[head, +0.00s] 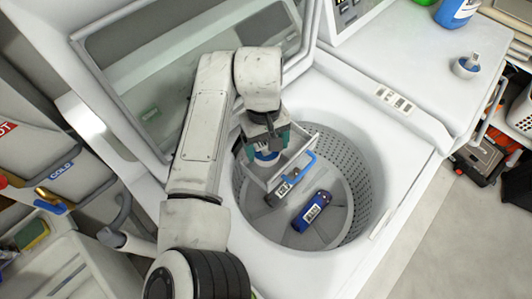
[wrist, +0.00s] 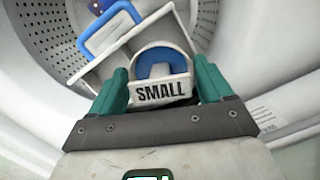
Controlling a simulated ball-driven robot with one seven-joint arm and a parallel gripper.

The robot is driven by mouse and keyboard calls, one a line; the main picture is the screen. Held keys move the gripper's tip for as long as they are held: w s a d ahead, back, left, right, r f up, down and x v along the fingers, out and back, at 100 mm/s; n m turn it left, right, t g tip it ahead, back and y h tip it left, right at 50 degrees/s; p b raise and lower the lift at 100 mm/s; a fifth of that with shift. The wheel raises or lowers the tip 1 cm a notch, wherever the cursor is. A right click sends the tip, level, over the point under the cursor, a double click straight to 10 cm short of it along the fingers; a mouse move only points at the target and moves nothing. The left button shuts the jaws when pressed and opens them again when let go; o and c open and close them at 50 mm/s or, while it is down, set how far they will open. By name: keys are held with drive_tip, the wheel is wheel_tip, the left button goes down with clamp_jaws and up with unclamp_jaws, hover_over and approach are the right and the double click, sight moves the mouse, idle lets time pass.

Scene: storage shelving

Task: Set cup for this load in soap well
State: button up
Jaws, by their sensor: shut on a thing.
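My gripper (head: 267,150) reaches down into the open washer drum. In the wrist view its teal fingers (wrist: 163,78) are shut on a small white cup (wrist: 161,91) labelled SMALL, with blue inside. A white angled tray (head: 296,160) with a blue rim lies just beyond the cup. In the wrist view the tray's blue-rimmed part (wrist: 108,30) is at upper left, close to the cup. I cannot tell whether cup and tray touch. The cup's base is hidden.
The perforated drum (head: 362,190) surrounds the gripper. A blue labelled piece (head: 311,211) and a grey labelled piece (head: 284,191) are low in it. The raised lid (head: 150,85) stands at the left. Another white-and-blue cup (head: 466,66) sits on the right-hand white top.

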sight(267, 156)
wheel_tip(267, 156, down, 6)
drive_tip(key=shift+r+p, duration=0.1)
drive_tip(key=shift+p, duration=0.2)
drive_tip(key=shift+s+f, duration=0.1)
drive_tip(key=shift+f, duration=0.3)
drive_tip(key=shift+s+d+f, duration=0.1)
drive_tip(key=shift+d+f, duration=0.05)
drive_tip(key=shift+f, duration=0.2)
drive_tip(key=o, duration=1.1)
drive_tip(key=shift+c, duration=0.2)
drive_tip(key=r, duration=0.4)
drive_tip(key=w+r+b, duration=0.1)
drive_tip(key=r, duration=0.4)
drive_tip(key=a+r+b, duration=0.1)
drive_tip(key=r, duration=0.3)
drive_tip(key=shift+w+r, duration=0.25)
drive_tip(key=shift+w, duration=0.05)
